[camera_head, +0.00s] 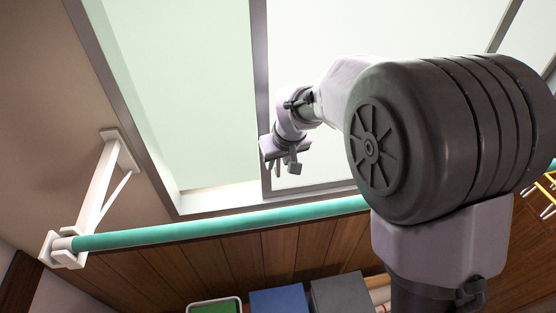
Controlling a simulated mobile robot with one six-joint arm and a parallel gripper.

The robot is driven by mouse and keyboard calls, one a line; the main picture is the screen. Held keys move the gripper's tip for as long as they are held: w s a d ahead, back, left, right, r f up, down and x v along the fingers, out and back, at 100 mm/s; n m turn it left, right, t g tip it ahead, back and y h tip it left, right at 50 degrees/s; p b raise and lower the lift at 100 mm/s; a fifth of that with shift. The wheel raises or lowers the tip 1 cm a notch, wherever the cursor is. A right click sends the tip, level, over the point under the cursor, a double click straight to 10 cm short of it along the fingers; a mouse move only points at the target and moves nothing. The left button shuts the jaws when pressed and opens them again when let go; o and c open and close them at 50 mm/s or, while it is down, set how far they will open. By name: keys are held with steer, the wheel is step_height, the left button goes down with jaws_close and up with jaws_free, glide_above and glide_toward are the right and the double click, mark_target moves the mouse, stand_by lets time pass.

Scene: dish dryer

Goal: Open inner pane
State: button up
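A large window fills the upper part of the view. A grey-framed pane (260,75) covers its right side, with its left upright near the middle of the window. A pale green area (175,90) shows left of that upright; I cannot tell whether glass covers it. My gripper (286,166) is in front of the lower left part of the framed pane, just right of the upright. It seems to hold nothing. Its small fingers point downward, and their gap is unclear. I cannot tell whether it touches the pane. My arm hides part of the pane.
A teal rod (210,228) on a white bracket (104,195) runs across below the window, under my gripper. Wood panelling (190,265) is below it. A green-topped box (214,306), a blue item (280,300) and a dark grey item (342,295) stand at the bottom.

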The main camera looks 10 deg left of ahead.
steer(key=p+v, duration=0.1)
steer(key=v, duration=1.6)
steer(key=shift+r, duration=0.15)
steer(key=shift+p, duration=0.3)
